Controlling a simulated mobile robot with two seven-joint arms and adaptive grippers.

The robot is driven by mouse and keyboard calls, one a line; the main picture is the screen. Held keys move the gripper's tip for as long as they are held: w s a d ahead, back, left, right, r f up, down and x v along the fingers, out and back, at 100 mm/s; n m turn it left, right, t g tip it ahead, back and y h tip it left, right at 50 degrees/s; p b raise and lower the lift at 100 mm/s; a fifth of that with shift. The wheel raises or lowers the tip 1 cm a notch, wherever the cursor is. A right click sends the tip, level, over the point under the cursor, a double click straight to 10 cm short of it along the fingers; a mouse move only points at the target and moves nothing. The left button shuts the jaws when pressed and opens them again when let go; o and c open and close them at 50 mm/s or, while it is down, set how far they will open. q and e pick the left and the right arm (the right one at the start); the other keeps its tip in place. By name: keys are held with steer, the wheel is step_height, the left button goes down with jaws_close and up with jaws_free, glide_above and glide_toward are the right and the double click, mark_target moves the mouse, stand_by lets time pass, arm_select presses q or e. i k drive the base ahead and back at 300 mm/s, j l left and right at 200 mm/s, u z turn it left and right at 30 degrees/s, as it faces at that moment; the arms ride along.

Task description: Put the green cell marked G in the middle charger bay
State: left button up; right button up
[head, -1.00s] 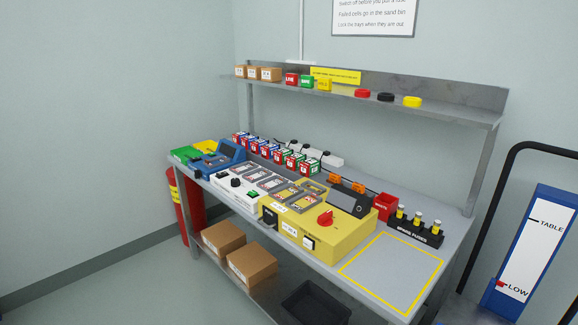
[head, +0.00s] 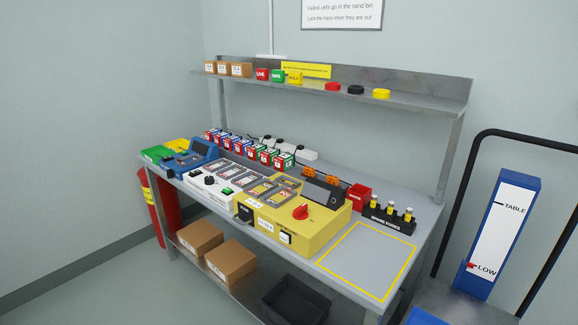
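A row of small cells stands along the back of the bench, with red and blue ones at the left and several green-sided cells (head: 285,161) at the right end. Their letters are too small to read, so I cannot tell which is marked G. In front of the row is a white unit (head: 200,194) with a dark knob, joined by a yellow unit (head: 322,228) with a red knob. Several grey-framed bays (head: 262,188) run across their tops. I cannot tell which is the middle charger bay or what the bays hold. Neither gripper is in view.
A yellow-outlined clear area (head: 366,258) lies at the bench's right. Spare fuses (head: 389,216) and a red bin (head: 358,193) stand behind it. A shelf (head: 420,95) overhangs the back. A blue-and-white lift column (head: 502,235) with a black handle stands at the right.

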mark_target(225, 172)
steer(key=i+j+z, duration=0.2)
steer(key=i+j, duration=0.2)
steer(key=j, duration=0.25)
steer(key=i+j+z, duration=0.1)
steer(key=j, duration=0.3)
steer(key=i+j, duration=0.3)
steer(key=i+j+z, duration=0.15)
steer(key=j, duration=0.25)
steer(key=i+j+z, duration=0.1)
steer(key=j, duration=0.3)
steer(key=i+j+z, duration=0.1)
steer(key=i+j, duration=0.15)
steer(key=j, duration=0.15)
steer(key=i+j+z, duration=0.1)
steer(key=j, duration=0.35)
